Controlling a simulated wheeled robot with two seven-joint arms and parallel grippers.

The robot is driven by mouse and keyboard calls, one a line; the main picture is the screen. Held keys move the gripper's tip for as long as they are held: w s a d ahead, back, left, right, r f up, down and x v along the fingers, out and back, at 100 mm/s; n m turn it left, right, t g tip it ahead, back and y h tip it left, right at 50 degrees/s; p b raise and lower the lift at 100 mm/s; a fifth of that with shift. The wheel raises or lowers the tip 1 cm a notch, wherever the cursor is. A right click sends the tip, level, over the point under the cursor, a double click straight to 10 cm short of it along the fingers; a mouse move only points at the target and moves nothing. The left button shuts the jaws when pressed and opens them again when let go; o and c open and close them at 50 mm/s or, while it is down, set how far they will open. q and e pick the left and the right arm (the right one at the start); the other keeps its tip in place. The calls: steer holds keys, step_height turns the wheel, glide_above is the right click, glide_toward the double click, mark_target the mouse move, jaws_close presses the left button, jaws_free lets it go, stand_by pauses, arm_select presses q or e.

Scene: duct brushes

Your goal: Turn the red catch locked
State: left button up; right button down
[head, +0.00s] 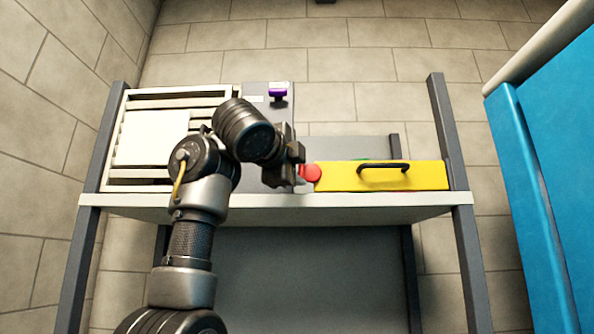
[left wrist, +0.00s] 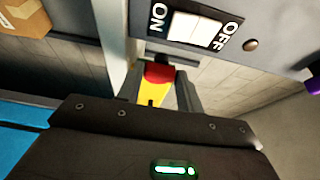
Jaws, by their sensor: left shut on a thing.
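The red catch (head: 311,174) is a round red piece at the left end of the yellow panel (head: 430,175), which has a black handle (head: 384,166). My left gripper (head: 299,167) is at the catch, against its left side in the head view. In the left wrist view the catch (left wrist: 158,72) sits between the two fingers, and the left gripper (left wrist: 161,84) is shut on it. The fingers hide part of the catch, so its exact turn angle cannot be told. My right gripper is not in view.
A grey box (head: 255,100) with a purple knob (head: 278,93) stands behind my arm. Its ON/OFF switch plate (left wrist: 190,28) is close above the fingers in the wrist view. A slatted white unit (head: 150,140) is left. A blue panel (head: 540,200) stands far right.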

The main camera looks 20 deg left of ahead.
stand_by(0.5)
arm_select(q)
steer(key=o, duration=1)
steer(key=shift+s+f+b, duration=0.15)
steer(key=shift+s+b, duration=0.3)
steer(key=shift+b, duration=0.05)
steer(key=s+b, duration=0.2)
steer(key=s, duration=0.1)
steer(key=s+a+b, duration=0.1)
steer(key=s+b, duration=0.1)
steer(key=s, duration=0.1)
steer(key=s+b, duration=0.2)
steer(key=s, duration=0.1)
steer(key=shift+s+a, duration=0.25)
steer(key=shift+s, duration=0.15)
